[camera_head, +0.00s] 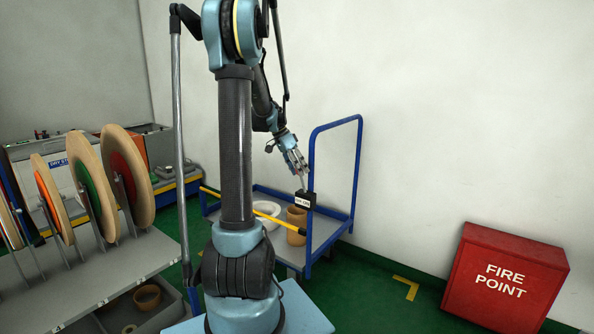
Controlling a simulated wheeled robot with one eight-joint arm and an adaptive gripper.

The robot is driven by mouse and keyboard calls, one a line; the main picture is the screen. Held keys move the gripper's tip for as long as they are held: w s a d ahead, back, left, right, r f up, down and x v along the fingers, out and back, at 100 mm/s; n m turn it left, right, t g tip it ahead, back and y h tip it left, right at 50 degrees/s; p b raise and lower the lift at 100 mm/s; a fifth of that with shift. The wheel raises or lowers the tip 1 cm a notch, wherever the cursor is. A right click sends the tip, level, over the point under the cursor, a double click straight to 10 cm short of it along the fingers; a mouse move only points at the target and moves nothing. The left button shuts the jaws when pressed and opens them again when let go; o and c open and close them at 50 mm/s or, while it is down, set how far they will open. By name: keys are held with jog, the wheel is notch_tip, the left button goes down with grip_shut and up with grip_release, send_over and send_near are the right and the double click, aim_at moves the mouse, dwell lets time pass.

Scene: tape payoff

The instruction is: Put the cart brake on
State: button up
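The blue-framed cart (359,160) stands against the back wall, right of my arm's column. A yellow bar (281,222) with dark ends runs across the cart's near side, partly hidden behind my column. I cannot tell which part is the brake or how it is set.
A white ring (267,209) and a brown roll (296,216) sit on the cart. At left, a grey rack (115,267) carries several large reels. A red fire point box (506,275) stands at right. Green floor (385,292) is open between cart and box.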

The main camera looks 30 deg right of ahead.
grip_shut()
jog(key=shift+s+d+r, duration=0.2)
jog(key=shift+s+d, duration=0.1)
jog(key=shift+s, duration=0.35)
jog(key=shift+o, duration=0.8)
grip_release()
jog(key=v, duration=1.2)
